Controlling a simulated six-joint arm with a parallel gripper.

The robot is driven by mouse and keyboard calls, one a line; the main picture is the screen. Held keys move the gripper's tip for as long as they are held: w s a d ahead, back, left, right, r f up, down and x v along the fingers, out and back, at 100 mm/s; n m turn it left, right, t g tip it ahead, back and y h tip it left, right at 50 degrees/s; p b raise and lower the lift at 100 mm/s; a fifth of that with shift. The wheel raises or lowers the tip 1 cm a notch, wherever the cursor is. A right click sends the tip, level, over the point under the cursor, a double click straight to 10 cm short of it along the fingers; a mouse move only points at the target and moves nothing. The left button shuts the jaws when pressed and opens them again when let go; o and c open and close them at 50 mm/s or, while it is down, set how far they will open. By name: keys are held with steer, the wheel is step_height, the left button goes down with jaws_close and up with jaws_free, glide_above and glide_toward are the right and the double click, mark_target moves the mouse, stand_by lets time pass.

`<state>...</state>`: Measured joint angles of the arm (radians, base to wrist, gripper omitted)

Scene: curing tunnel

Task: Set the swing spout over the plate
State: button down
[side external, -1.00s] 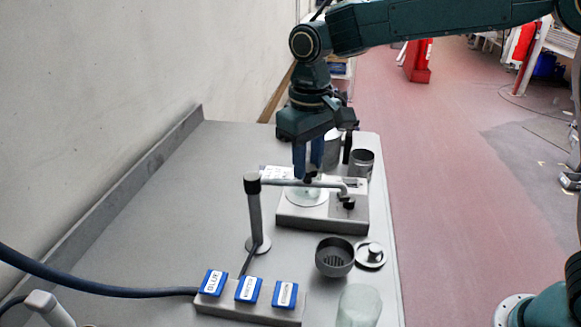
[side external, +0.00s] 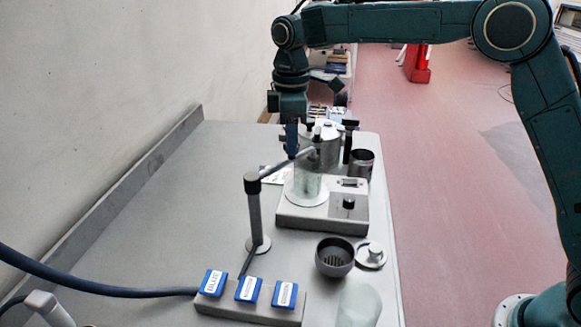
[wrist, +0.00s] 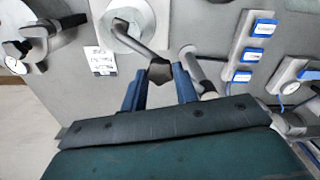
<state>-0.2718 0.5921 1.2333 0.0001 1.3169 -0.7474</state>
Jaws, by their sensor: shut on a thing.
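The swing spout (side external: 278,169) is a thin grey arm on an upright post (side external: 255,215). It points to the back right, and its bent end is in front of a metal pot. My gripper (side external: 291,154) is shut on the dark knob (wrist: 160,70) along the spout, which shows between the blue fingers in the wrist view. The round pale plate (side external: 298,201) lies on a grey box-like unit, with a clear glass-like cylinder (side external: 307,182) on it. In the wrist view the spout's end overlaps the plate (wrist: 145,15); the height gap is unclear.
A metal pot (side external: 325,150) and an open can (side external: 362,163) stand behind. A dark cup (side external: 334,257), a lid (side external: 370,255) and a clear glass (side external: 359,306) stand at the front right. A block with blue tags (side external: 248,288) is in front. The table's left is clear.

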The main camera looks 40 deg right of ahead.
steer(key=shift+w+a+n, duration=0.1)
steer(key=shift+w+n, duration=0.4)
steer(key=shift+n, duration=0.1)
steer(key=c, duration=1.1)
jaws_free()
step_height(320, 180, up, 14)
steer(key=shift+f, duration=0.1)
stand_by(0.4)
